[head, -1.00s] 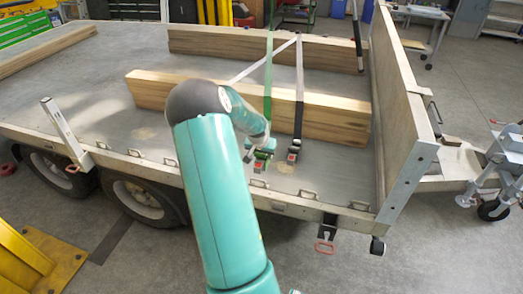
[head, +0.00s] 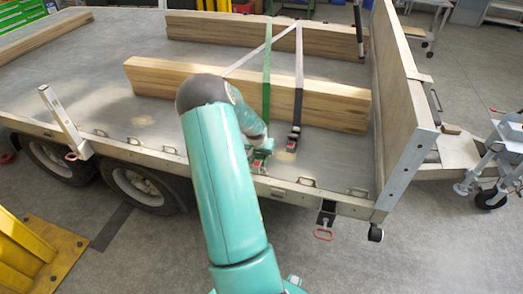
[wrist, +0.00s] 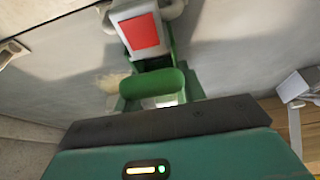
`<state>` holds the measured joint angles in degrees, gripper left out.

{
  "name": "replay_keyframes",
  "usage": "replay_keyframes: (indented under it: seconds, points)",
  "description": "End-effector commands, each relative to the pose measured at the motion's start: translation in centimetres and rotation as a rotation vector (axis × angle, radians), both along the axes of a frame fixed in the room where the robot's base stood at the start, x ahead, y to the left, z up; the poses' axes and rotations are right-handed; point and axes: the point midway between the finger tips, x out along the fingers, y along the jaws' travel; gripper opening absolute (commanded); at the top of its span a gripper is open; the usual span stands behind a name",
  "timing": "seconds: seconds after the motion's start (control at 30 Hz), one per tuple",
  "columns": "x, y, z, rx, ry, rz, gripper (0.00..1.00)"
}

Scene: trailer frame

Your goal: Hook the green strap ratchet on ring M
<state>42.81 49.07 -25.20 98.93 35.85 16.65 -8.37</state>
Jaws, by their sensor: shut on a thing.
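The green strap (head: 267,85) comes down over the timber to its green ratchet (head: 262,155), just inside the trailer's near side edge. My gripper (head: 261,144) is at the ratchet and shut on it; my arm partly covers them. In the wrist view, the ratchet's green body (wrist: 150,84) and a grey part with a red patch (wrist: 140,32) lie straight ahead of my gripper. A grey curved bar shows at either side of that part. Ring M cannot be told by a letter; one ring is hidden or nearly hidden beside the ratchet. Whether the hook is on a ring is not clear.
A black strap's ratchet (head: 292,140) rests on the bed right of the green one. Two other rings (head: 306,182) (head: 358,192) sit along the near edge to the right. Timber beams (head: 330,108) lie behind. The upright end board (head: 405,95) closes the right side.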

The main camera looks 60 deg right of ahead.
Motion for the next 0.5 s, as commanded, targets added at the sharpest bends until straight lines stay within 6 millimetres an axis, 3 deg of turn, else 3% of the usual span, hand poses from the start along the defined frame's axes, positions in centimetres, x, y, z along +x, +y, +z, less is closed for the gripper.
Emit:
replay_keyframes:
  seconds: [0.33,0.37,0.47,0.5]
  points:
    - [-0.03,-0.08,-0.13,-0.002,-0.001,-0.001,0.08]
    - [-0.03,-0.08,-0.13,-0.002,-0.001,-0.001,0.46]
    - [-0.03,-0.07,-0.13,-0.002,-0.001,-0.001,0.66]
    - [-0.03,-0.07,-0.15,-0.002,0.000,0.000,0.66]
